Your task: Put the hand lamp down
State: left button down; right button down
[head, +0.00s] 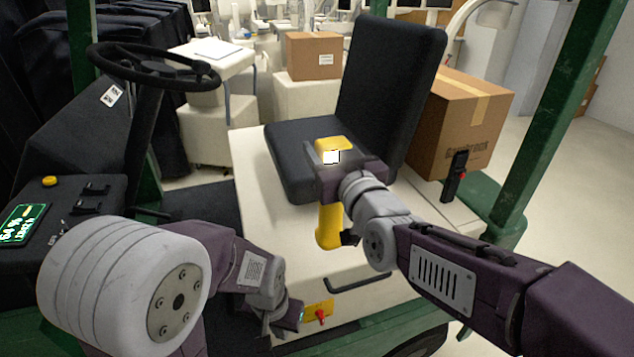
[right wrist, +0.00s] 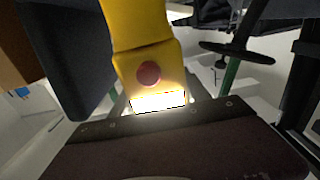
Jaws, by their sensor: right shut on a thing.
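The yellow hand lamp (head: 328,228) is upright in the head view, in front of the cart's black seat. My right gripper (head: 340,175) is shut on it, hiding its middle. A bright lit patch shows near its top. In the right wrist view the lamp (right wrist: 145,60) shows a red button and a glowing end by the gripper's dark body. I cannot tell whether the lamp touches the pale surface. My left gripper (head: 284,316) is low at the cart's front, near a yellow plate with a red knob (head: 320,315); its jaws are not clear.
The black seat (head: 390,90) stands behind the lamp. The pale seat base (head: 290,250) has bare room around the lamp. A steering wheel (head: 150,66) is at left and a cardboard box (head: 465,120) at right. A black lever (head: 455,178) and green posts (head: 545,100) flank the right side.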

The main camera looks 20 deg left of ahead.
jog(key=w+a+f, duration=0.4)
jog(key=w+f, duration=0.3)
jog(key=f, duration=0.1)
jog(key=shift+a+f+p, duration=0.15)
jog(key=shift+f+p, duration=0.15)
jog(key=shift+f, duration=0.1)
jog(key=shift+f, duration=0.1)
jog(key=c, duration=0.5)
grip_release()
jog(key=shift+f, duration=0.1)
